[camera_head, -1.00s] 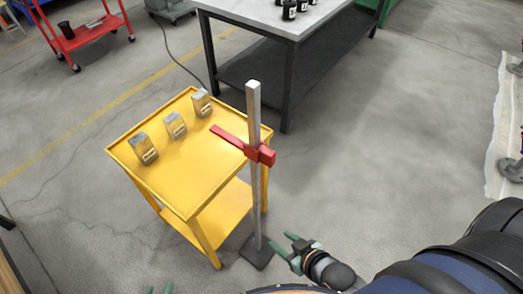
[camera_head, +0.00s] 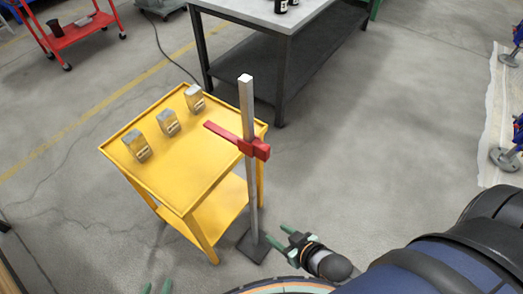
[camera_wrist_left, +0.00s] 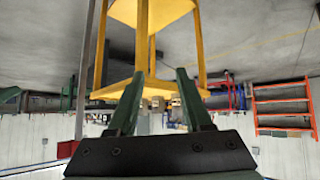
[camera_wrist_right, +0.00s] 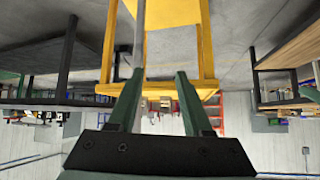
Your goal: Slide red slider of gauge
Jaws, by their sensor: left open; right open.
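The gauge is a tall grey post (camera_head: 247,110) on a dark square base (camera_head: 253,246), upright on the floor beside the yellow cart. Its red slider (camera_head: 255,149) sits on the upper post, with a long red arm reaching left over the cart. My right gripper (camera_head: 279,235) is open and empty, low and just right of the post's base, apart from it. My left gripper (camera_head: 157,287) shows only its fingertips at the bottom edge; it is open and empty in the left wrist view (camera_wrist_left: 160,85). The post (camera_wrist_left: 87,60) also shows there, left of the fingers.
The yellow cart (camera_head: 190,181) carries several small metal-and-yellow blocks (camera_head: 167,122). A grey-topped workbench (camera_head: 262,14) stands behind. A red cart (camera_head: 75,36) is at the upper left. A pale mat (camera_head: 495,120) with jack stands lies at right. Floor right of the post is clear.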

